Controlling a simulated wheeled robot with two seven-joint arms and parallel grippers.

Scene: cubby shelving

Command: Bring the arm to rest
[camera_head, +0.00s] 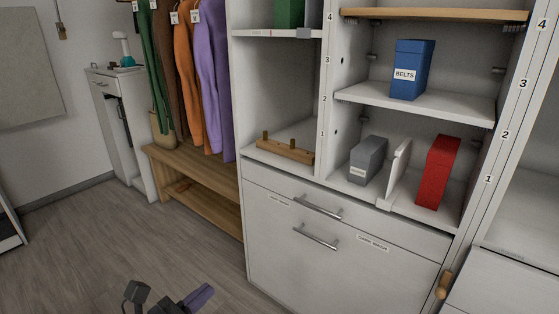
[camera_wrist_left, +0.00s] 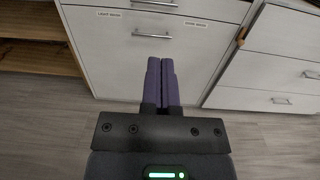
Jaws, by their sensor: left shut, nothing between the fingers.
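My left gripper (camera_head: 200,296) shows at the bottom of the head view, low over the floor and in front of the cabinet. Its purple fingers also show in the left wrist view (camera_wrist_left: 161,82); they are pressed together with nothing between them. They point toward the white cabinet's lower front (camera_wrist_left: 150,55) and look apart from it. Part of my left arm shows beside the gripper. My right gripper is in neither view.
The white cabinet (camera_head: 345,262) has bar handles. Its cubbies hold a blue BELTS box (camera_head: 411,70), a grey box (camera_head: 368,160), a red box (camera_head: 437,172) and a wooden peg piece (camera_head: 286,151). A wooden bench (camera_head: 195,172) stands left. The floor (camera_head: 95,250) is clear.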

